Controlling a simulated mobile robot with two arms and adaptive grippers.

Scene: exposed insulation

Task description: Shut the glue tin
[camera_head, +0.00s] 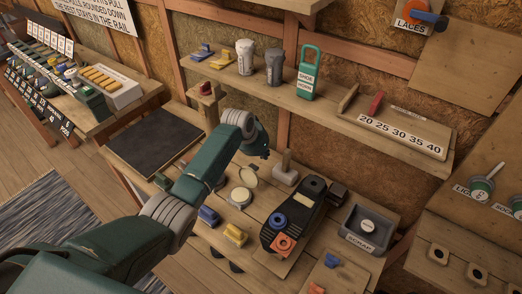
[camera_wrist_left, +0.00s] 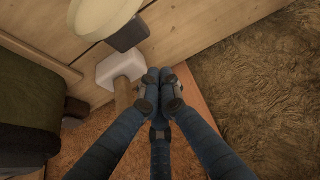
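The glue tin (camera_head: 240,197) appears to be the round cream-topped tin on the workbench. A pale round disc, apparently its lid (camera_head: 250,176), is raised and tilted behind it. A cream disc that looks like this lid (camera_wrist_left: 104,14) shows at the top of the left wrist view. My left gripper (camera_head: 262,147) is above and behind the tin, near the wall, apart from the lid. In the wrist view its blue fingers (camera_wrist_left: 159,82) are drawn together with nothing visible between them. My right gripper is not in view.
A pale block with a post (camera_head: 285,175) stands right of the lid. A dark shoe-shaped form (camera_head: 292,213), a scrap box (camera_head: 367,232) and yellow and blue blocks (camera_head: 234,235) crowd the bench. A shelf (camera_head: 330,112) runs above. The dark mat (camera_head: 155,138) is clear.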

